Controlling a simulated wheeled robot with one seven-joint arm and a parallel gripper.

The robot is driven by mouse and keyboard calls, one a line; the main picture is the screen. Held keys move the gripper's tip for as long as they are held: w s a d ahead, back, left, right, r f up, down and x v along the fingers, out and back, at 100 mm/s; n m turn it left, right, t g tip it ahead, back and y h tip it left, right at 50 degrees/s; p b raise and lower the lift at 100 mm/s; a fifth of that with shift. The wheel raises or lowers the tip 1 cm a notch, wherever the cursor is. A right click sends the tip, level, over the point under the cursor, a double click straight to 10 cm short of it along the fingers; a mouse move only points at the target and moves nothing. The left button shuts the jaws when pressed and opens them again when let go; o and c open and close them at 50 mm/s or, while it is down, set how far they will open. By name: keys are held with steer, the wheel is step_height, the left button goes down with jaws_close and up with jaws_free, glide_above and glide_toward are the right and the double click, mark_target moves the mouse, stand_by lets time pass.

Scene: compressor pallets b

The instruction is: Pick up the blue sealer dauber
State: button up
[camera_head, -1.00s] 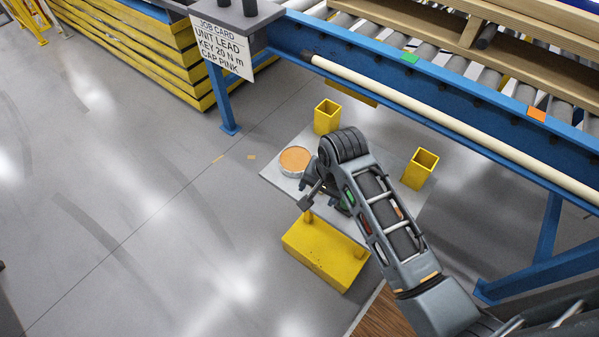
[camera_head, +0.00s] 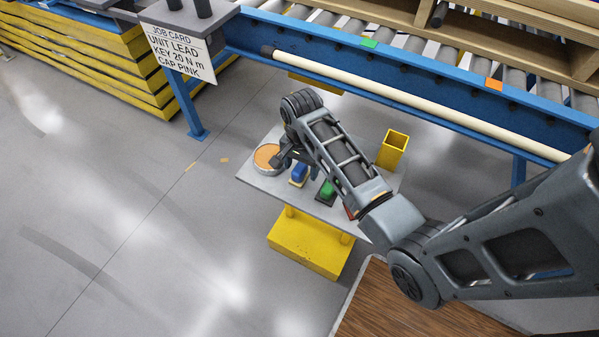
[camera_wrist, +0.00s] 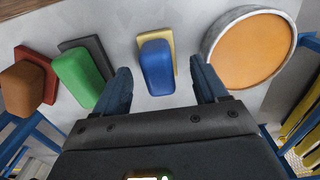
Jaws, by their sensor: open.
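The blue sealer dauber (camera_head: 299,173) stands on the grey tabletop (camera_head: 262,183), between the round tin and a green dauber. In the wrist view the blue dauber (camera_wrist: 157,68) is a rounded blue block on a pale yellow base. My gripper (camera_wrist: 161,88) is open there, one finger on each side of the blue dauber, with visible gaps. I cannot tell its height above the dauber. In the head view my gripper (camera_head: 283,160) is partly hidden by my own wrist, near the tin and left of the blue dauber.
The round tin with orange contents (camera_wrist: 252,50) is close beside the right finger. The green dauber (camera_wrist: 80,78) is close to the left finger, with a brown one on a red base (camera_wrist: 30,80) beyond. A yellow square holder (camera_head: 392,150) and blue conveyor frame (camera_head: 370,68) stand behind.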

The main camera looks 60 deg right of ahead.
steer(key=shift+f, duration=0.85)
steer(key=c, duration=1.2)
steer(key=shift+o, duration=0.2)
steer(key=shift+r, duration=0.1)
step_height(320, 180, up, 4)
steer(key=shift+w+r, duration=0.1)
steer(key=s+d+r, duration=0.6)
steer(key=s+d, duration=0.2)
steer(key=shift+s+d+r, duration=0.15)
steer(key=shift+d+r, duration=0.05)
steer(key=shift+r, duration=0.1)
